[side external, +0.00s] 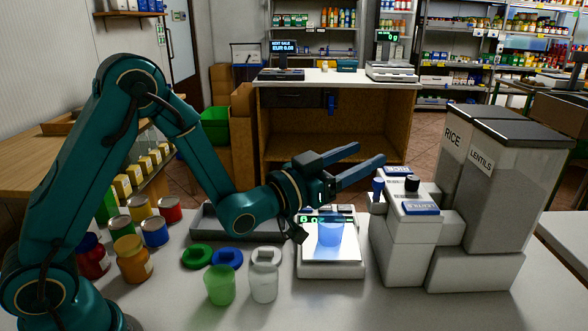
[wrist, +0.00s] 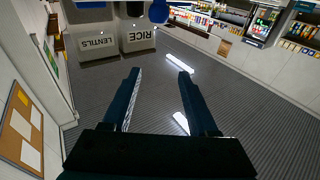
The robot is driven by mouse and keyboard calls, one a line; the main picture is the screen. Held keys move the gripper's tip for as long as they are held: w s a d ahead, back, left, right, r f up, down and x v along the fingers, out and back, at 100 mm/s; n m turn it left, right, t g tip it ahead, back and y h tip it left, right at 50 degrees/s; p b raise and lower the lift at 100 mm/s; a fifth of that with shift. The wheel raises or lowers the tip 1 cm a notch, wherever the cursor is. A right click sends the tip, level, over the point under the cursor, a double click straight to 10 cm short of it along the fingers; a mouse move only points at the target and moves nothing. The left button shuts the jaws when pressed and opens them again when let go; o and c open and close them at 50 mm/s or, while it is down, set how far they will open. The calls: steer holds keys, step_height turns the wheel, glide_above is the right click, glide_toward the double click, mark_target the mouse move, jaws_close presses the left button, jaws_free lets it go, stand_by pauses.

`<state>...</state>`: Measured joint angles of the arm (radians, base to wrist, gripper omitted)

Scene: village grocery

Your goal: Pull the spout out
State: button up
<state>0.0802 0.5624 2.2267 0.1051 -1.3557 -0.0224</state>
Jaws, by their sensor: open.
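A dispenser with a grey bin marked RICE (side external: 455,150) and a bin marked LENTILS (side external: 495,195) stands on the right of the counter. A small blue piece that looks like the spout (side external: 378,187) sticks out at the left of its front block. A black knob (side external: 412,184) sits on top of the block. My gripper (side external: 367,154) is open and empty, above and left of the dispenser front, apart from it. In the wrist view my open fingers (wrist: 160,71) have nothing between them, and blue parts (wrist: 158,11) show at the top edge.
A scale (side external: 331,268) bearing a clear blue cup (side external: 330,233) stands below my gripper. A green cup (side external: 220,286), a white jar (side external: 264,282), green (side external: 196,257) and blue (side external: 228,258) lids, and several cans and jars stand to the left. The front counter edge is clear.

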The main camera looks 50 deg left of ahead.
mark_target(374, 185)
steer(key=shift+g, duration=0.8)
steer(key=f, duration=0.6)
steer(key=shift+w+d, duration=0.1)
steer(key=shift+d, duration=0.2)
steer(key=shift+x, duration=2.5)
steer(key=shift+f, duration=0.1)
jaws_close()
